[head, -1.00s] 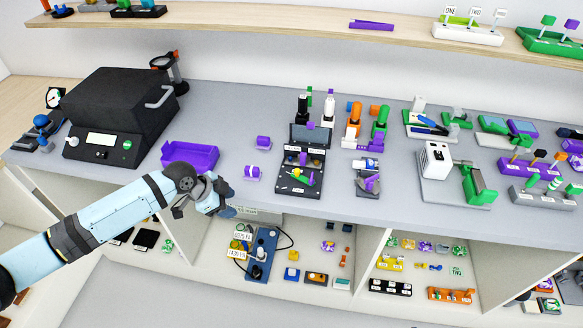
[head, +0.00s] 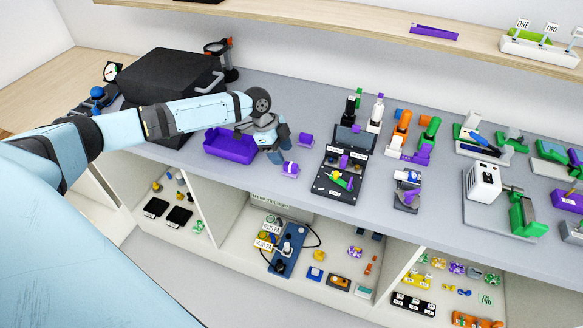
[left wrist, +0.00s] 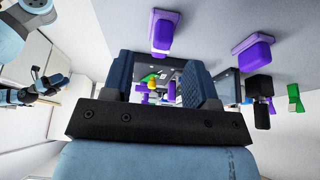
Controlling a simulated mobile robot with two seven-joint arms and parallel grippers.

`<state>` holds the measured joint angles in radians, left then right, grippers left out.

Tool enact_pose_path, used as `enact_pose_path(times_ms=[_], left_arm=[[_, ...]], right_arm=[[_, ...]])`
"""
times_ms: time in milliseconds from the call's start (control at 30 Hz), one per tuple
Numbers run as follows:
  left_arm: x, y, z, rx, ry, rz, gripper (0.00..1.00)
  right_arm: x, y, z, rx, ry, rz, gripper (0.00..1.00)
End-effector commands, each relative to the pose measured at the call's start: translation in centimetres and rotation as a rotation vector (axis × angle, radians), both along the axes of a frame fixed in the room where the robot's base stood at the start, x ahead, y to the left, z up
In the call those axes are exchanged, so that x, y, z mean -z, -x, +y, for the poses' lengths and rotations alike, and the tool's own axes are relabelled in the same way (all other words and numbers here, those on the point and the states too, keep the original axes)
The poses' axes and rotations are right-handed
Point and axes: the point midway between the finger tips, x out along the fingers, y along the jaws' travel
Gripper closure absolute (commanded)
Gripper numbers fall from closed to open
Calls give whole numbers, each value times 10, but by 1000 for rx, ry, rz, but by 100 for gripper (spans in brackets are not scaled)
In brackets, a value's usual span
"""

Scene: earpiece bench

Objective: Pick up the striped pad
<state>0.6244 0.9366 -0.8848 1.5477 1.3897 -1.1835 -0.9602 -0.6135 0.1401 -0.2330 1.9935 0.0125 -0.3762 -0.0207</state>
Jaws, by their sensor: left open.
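Two small purple pads lie on the grey bench beside the purple tray. The nearer pad (head: 290,170) shows a pale mark on its side and looks like the striped one. The farther pad (head: 305,140) looks plain. What looks like my right gripper (left wrist: 50,90) shows small at the left of the left wrist view.
The purple tray (head: 230,147) is directly left of my left gripper. A black box-shaped machine (head: 170,75) stands behind my left arm. A black open case (head: 343,172) with small parts lies right of the pads. The bench edge is just in front.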

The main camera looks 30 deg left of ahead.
Motion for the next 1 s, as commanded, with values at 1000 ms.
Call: enact_pose_path(times_ms=[1000], left_arm=[[50, -9, -28, 0, 0, 0, 86]], right_arm=[[-13, 1, -2, 7, 3, 1, 57]])
